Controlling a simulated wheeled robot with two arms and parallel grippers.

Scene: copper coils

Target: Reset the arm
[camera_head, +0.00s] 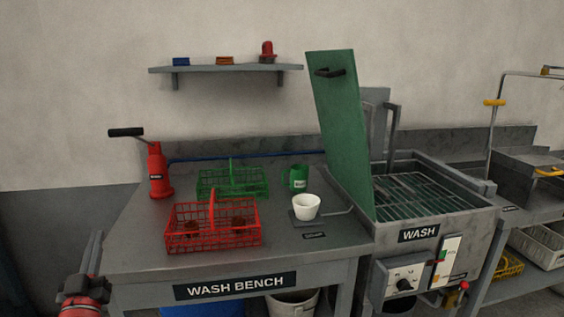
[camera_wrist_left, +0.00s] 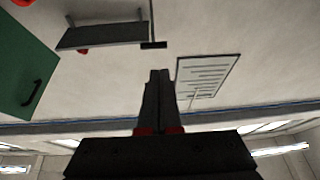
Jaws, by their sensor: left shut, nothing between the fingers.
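My left gripper (camera_head: 95,238) is at the lower left of the head view, left of the wash bench and clear of everything on it. It points upward. My right gripper is in neither view. A red wire basket (camera_head: 214,240) on the bench front holds brownish coils (camera_head: 238,222). A green wire basket (camera_head: 232,181) stands behind it.
A wall shelf (camera_head: 225,68) hangs above.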

